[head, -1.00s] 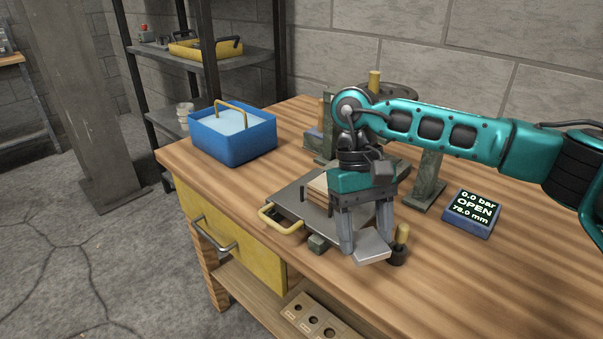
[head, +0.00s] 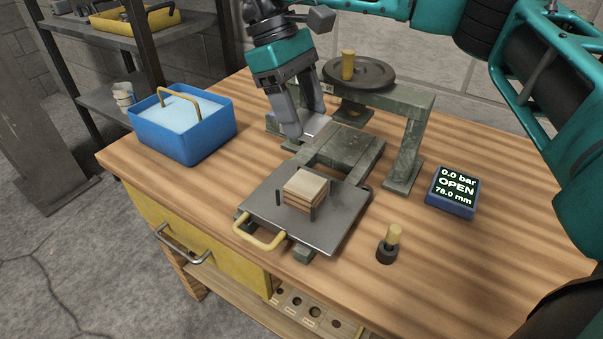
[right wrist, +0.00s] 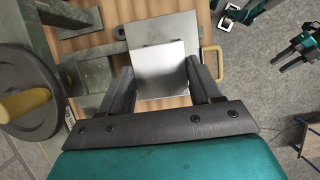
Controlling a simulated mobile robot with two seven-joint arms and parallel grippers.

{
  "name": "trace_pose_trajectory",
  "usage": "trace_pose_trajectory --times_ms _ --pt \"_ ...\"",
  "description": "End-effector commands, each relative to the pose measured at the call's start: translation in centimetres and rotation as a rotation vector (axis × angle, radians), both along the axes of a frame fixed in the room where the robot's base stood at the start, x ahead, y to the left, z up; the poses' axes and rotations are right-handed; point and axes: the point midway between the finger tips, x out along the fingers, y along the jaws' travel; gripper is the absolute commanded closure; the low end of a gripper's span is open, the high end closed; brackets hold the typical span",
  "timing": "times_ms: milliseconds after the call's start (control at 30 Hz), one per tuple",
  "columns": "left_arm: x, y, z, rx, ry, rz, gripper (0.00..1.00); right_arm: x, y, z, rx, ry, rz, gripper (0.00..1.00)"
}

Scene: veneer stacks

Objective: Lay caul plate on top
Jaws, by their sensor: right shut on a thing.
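The caul plate (head: 318,127), a small square metal plate, is held in my right gripper (head: 308,122), behind the veneer stack and near the press frame in the head view. In the right wrist view the plate (right wrist: 160,66) shows bright between the two fingers of my right gripper (right wrist: 165,88). The veneer stack (head: 304,187) of pale wood sheets sits on the grey sliding plate (head: 343,215) between dark upright pins. The stack is not visible in the right wrist view.
The green press frame (head: 409,140) with its round handwheel (head: 372,72) stands behind the stack. A blue tub (head: 205,143) is at left. A display (head: 453,192) reads 0.0 bar, OPEN, 78.0 mm. A wood-handled tool (head: 389,246) stands at the front right.

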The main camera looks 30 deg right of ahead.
Motion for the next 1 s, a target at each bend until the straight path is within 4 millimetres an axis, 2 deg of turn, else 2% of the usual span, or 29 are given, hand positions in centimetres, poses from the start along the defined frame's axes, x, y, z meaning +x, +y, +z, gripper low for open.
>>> trace_pose_trajectory --times_ms 33,100,267,467,733,1000 --pt "-0.1 -0.1 -0.9 0.0 0.002 -0.001 0.57 -0.1 0.0 -2.0 0.002 0.005 0.0 0.72" --pt "-0.1 -0.1 -1.4 -0.001 0.002 -0.002 0.57 -0.1 0.0 -3.8 0.002 0.004 -0.002 0.72" --pt "-0.1 -0.1 -1.5 -0.001 0.003 -0.002 0.57 0.0 0.0 -6.3 0.0 0.001 -0.003 0.72" --pt "0.0 -0.2 -1.1 -0.002 -0.001 -0.002 0.57 0.0 0.0 -7.5 0.0 -0.002 -0.002 0.72" --pt "0.4 -0.2 -0.8 -0.003 -0.012 -0.002 0.57 0.0 0.0 -11.2 -0.001 0.002 -0.001 0.72" --pt "0.6 -0.2 -0.7 -0.002 -0.016 -0.002 0.57 0.0 0.0 -11.5 0.001 -0.002 -0.001 0.72"
